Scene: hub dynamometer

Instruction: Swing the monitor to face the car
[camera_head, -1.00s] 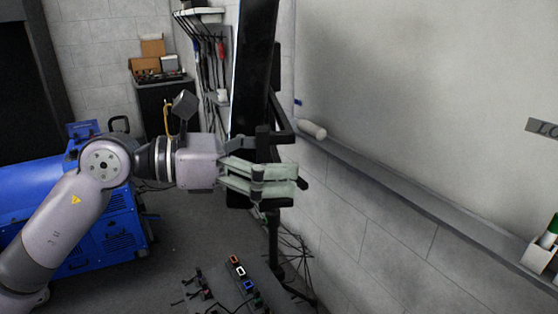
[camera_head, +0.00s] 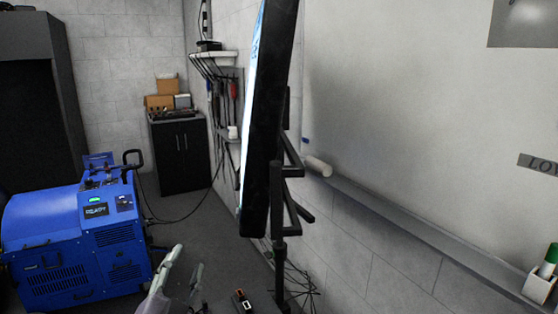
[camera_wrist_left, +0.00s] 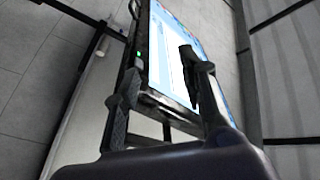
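The monitor (camera_head: 268,120) is a tall dark panel seen almost edge-on in the head view, with a thin strip of lit screen along its left side. It sits on a black stand (camera_head: 279,225) with a bracket behind it, close to the wall. My left gripper (camera_head: 187,262) shows only its fingers at the bottom of the head view, below and left of the monitor, apart from it. In the left wrist view its fingers (camera_wrist_left: 160,85) are spread, with the lit monitor screen (camera_wrist_left: 178,55) beyond and between them. The car and my right gripper are not in view.
A blue machine (camera_head: 85,235) stands on the floor at left. A black cabinet (camera_head: 181,155) with boxes is at the back. A whiteboard ledge (camera_head: 400,212) runs along the right wall. Cables (camera_head: 300,285) lie by the stand's foot.

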